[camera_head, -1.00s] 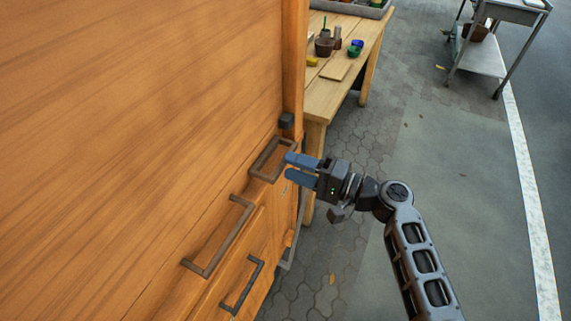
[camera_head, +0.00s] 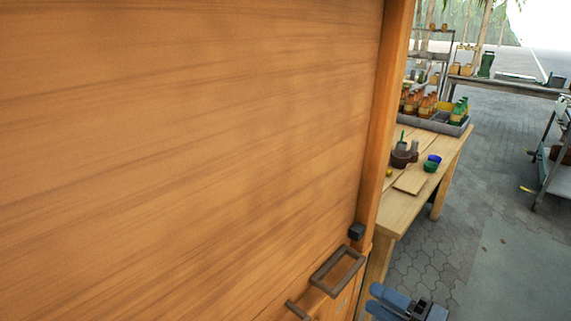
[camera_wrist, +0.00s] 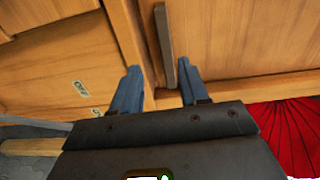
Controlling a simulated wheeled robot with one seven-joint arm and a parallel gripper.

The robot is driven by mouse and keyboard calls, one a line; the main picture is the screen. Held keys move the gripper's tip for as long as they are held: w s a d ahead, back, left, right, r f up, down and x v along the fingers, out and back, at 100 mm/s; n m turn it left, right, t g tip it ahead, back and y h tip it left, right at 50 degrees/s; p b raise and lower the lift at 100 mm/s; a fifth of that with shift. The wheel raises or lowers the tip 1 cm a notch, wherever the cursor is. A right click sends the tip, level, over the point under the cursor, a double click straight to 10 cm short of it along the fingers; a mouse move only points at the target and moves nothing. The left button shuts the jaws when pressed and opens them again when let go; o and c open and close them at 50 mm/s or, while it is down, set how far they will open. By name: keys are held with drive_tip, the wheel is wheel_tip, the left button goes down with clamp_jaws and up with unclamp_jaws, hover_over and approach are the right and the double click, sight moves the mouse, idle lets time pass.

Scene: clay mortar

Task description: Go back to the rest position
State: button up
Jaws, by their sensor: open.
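My gripper (camera_head: 384,302) shows at the bottom of the head view, right of the wooden cabinet (camera_head: 190,130). Its blue fingers are apart and nothing is held between them. In the wrist view my gripper (camera_wrist: 158,90) is open, with a dark metal handle (camera_wrist: 164,45) of the cabinet lying ahead, between the fingertips in the picture. I cannot tell whether the fingers touch the handle. In the head view a dark handle (camera_head: 338,270) sits near the cabinet's lower right corner, left of the fingers. Most of my arm is out of view.
A wooden table (camera_head: 405,208) with a mortar (camera_head: 400,158), small bowls and a grey tray (camera_head: 440,124) of bottles stands behind the cabinet. A metal cart (camera_head: 548,180) is at the right edge. Paved ground (camera_head: 490,200) lies open between them. A red pleated thing (camera_wrist: 290,130) shows in the wrist view.

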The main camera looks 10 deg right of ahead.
drive_tip(key=s+a+f+n+g+h, duration=0.1)
drive_tip(key=s+f+h, duration=0.4)
drive_tip(key=s, duration=0.5)
drive_tip(key=s+a+f+n+g+h, duration=0.1)
drive_tip(key=s+f+h, duration=0.35)
drive_tip(key=s, duration=0.65)
drive_tip(key=s+r+n+t+h, duration=0.1)
drive_tip(key=s+r+n+t, duration=0.2)
drive_tip(key=s+r+n, duration=0.5)
drive_tip(key=s+r, duration=0.7)
drive_tip(key=r, duration=0.3)
drive_tip(key=shift+h, duration=0.35)
